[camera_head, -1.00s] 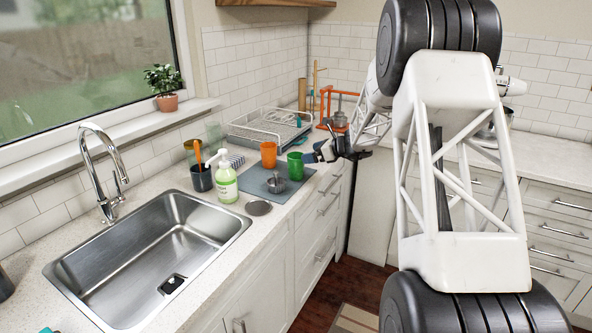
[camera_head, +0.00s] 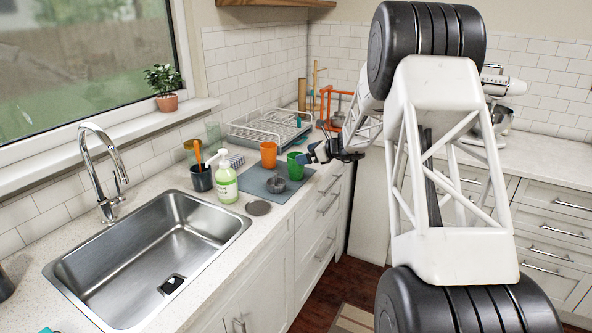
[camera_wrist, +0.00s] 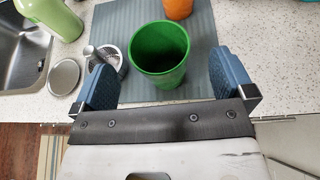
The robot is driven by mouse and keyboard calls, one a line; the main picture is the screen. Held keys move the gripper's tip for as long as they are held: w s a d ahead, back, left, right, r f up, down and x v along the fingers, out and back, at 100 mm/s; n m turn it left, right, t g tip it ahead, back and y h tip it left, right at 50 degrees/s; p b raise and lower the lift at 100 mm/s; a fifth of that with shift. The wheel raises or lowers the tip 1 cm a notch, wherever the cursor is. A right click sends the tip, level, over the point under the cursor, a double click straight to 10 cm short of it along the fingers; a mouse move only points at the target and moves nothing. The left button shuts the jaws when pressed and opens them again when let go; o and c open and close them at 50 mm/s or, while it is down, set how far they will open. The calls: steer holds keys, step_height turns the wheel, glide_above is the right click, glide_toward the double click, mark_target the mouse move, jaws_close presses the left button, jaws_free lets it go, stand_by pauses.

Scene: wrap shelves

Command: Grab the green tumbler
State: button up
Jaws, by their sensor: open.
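The green tumbler (camera_head: 295,165) stands upright on a grey mat (camera_head: 256,184) on the counter, right of the sink. In the wrist view the green tumbler (camera_wrist: 160,54) is open end up, between the two blue finger pads. My gripper (camera_head: 311,156) is open, close to the tumbler's right side in the head view. In the wrist view my gripper (camera_wrist: 166,82) has a finger on each side of the tumbler, with a visible gap on both sides. It holds nothing.
An orange cup (camera_head: 268,155) stands just behind the tumbler. A metal strainer-like item (camera_head: 276,184) and a dark round disc (camera_head: 258,208) lie nearby. A green soap bottle (camera_head: 226,180) stands by the sink (camera_head: 150,255). A wire dish rack (camera_head: 268,128) is behind.

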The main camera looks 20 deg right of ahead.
steer(key=shift+x, duration=2.65)
steer(key=shift+s, duration=0.15)
steer(key=c, duration=1.2)
steer(key=shift+r, duration=0.2)
steer(key=s+a+r, duration=0.1)
steer(key=s+r, duration=0.1)
steer(key=s, duration=0.6)
steer(key=s+a+r, duration=0.1)
steer(key=s+r, duration=0.1)
steer(key=s, duration=0.5)
steer(key=shift+s+r, duration=0.35)
steer(key=shift+s, duration=0.05)
